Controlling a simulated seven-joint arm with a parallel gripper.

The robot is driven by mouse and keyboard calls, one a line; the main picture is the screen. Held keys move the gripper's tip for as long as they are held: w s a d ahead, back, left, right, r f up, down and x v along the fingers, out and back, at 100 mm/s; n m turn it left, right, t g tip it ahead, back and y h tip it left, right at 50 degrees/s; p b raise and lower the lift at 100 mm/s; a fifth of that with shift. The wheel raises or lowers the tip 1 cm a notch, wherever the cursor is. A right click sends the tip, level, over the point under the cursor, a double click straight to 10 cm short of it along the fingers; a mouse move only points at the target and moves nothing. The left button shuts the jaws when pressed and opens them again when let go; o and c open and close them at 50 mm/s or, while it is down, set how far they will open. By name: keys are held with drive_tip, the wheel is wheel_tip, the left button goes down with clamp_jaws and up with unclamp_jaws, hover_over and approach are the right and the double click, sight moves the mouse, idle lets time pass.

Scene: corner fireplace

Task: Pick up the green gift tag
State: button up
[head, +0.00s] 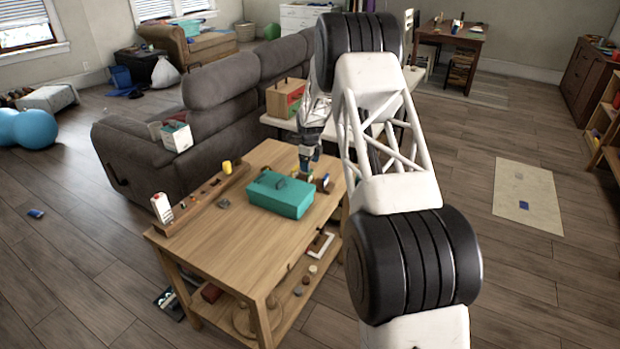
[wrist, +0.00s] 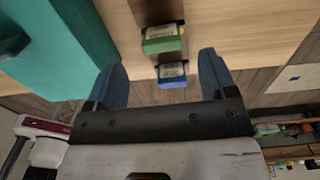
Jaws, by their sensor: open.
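The green gift tag appears to be the small green block with a pale printed label (wrist: 162,39) in the wrist view, at the wooden table's edge. A similar blue piece with a pale label (wrist: 172,75) sits just below it in that picture. My gripper (wrist: 162,60) is open, with its two blue fingers spread left and right. Both pieces show between or just beyond the fingers, and neither is gripped. In the head view my gripper (head: 308,162) is low over the table's far right corner, and the small pieces there are too small to tell apart.
A teal box (head: 280,196) stands on the wooden table (head: 215,232) close to my gripper; it also fills the upper left of the wrist view (wrist: 50,45). A wooden rail (head: 203,200) with small items lies along the table's left side. A grey sofa (head: 215,110) stands behind.

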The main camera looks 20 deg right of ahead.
sight(310, 174)
drive_tip(key=shift+f, duration=0.65)
drive_tip(key=shift+f, duration=0.15)
drive_tip(key=shift+w+d+f, duration=0.1)
drive_tip(key=shift+f, duration=2.4)
drive_tip(key=shift+c, duration=0.4)
drive_tip(key=c, duration=0.9)
drive_tip(key=shift+o, duration=0.2)
drive_tip(key=shift+r, duration=0.2)
wheel_tip(310, 174, up, 10)
drive_tip(key=shift+f, duration=0.15)
